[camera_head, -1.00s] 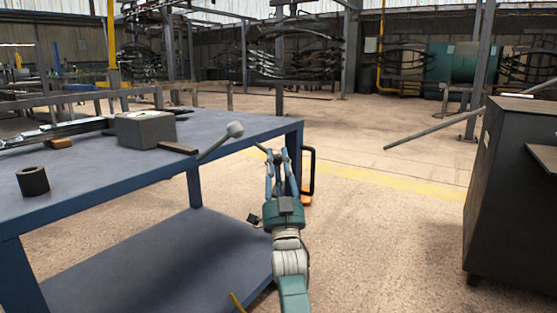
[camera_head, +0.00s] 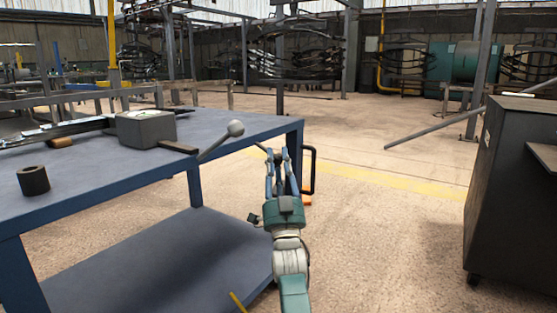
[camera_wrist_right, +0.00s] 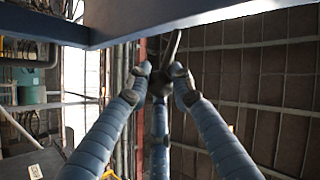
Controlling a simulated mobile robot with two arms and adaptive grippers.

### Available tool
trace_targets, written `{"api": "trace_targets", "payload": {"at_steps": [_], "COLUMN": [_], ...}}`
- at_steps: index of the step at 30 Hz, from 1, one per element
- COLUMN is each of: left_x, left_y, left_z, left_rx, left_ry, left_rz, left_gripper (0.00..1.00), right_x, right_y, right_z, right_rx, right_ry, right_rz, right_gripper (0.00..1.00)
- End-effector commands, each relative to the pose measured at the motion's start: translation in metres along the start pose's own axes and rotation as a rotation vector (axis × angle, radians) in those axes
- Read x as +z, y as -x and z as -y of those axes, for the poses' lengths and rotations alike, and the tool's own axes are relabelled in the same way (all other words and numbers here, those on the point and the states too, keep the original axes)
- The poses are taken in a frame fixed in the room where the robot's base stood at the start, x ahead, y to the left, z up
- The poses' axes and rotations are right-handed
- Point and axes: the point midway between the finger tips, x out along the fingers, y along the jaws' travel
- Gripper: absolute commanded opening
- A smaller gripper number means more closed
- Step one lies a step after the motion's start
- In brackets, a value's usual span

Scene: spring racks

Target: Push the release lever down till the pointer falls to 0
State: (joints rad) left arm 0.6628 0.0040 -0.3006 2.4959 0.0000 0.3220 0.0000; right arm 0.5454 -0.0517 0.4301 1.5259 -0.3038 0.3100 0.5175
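A grey box (camera_head: 146,129) with a small pale dial on top sits on the blue table; its pointer is too small to read. My left gripper is not in view.
The blue table (camera_head: 90,205) has a lower shelf (camera_head: 150,260). A dark hollow cylinder (camera_head: 33,180) stands on its top. A dark cabinet (camera_head: 505,190) stands at the right. A black handle (camera_head: 310,170) shows just behind my right gripper. Open floor lies between table and cabinet.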

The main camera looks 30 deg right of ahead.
Motion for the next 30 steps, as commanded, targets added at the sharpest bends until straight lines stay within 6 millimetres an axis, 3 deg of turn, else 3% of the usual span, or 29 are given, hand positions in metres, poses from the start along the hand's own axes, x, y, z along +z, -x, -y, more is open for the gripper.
{"api": "trace_targets", "payload": {"at_steps": [1, 3, 14, 30], "left_x": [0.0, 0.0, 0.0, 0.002], "left_y": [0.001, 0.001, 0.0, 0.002], "left_z": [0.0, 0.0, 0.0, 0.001], "left_rx": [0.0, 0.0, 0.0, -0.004], "left_ry": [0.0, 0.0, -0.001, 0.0], "left_rz": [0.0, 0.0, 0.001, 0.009], "left_gripper": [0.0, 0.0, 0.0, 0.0], "right_x": [0.017, 0.016, 0.015, 0.015], "right_y": [0.007, 0.007, 0.008, 0.044], "right_z": [-0.001, -0.001, -0.001, 0.001], "right_rx": [0.005, 0.005, 0.005, 0.002], "right_ry": [0.006, 0.005, 0.004, 0.003], "right_rz": [0.035, 0.034, 0.031, 0.026], "right_gripper": [0.28, 0.4, 0.4, 0.4]}}
